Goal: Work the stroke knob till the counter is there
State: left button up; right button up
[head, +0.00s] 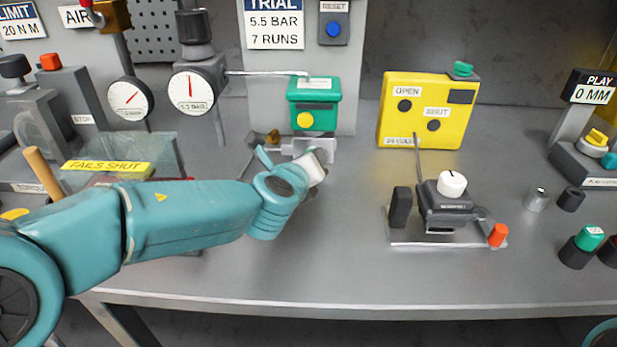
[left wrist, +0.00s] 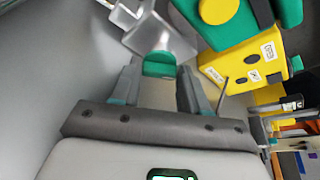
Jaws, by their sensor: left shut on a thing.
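My left gripper (head: 318,160) reaches in from the left to the metal block under the green actuator box (head: 315,92). In the left wrist view its two fingers (left wrist: 160,88) are shut on a small green knob (left wrist: 160,65) at the end of that silver block (left wrist: 160,38). In the head view my gripper hides most of the knob. A white knob (head: 452,184) tops the black device on a metal plate to the right. No part is labelled as the stroke knob. A display reading "PLAY 0 MM" (head: 592,87) stands at the far right. My right gripper is not in view.
A yellow box (head: 428,110) marked OPEN and SHUT stands right of the actuator. The bench front in the middle is bare.

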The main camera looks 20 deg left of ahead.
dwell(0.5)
pick_arm(q)
jog(key=o, duration=1.1)
jog(key=shift+c, duration=0.2)
jog(key=p+v, duration=0.2)
jog(key=v, duration=1.3)
jog(key=shift+s+r, duration=0.1)
jog(key=shift+r, duration=0.15)
jog(key=shift+s, duration=0.5)
jog(key=shift+c, duration=0.3)
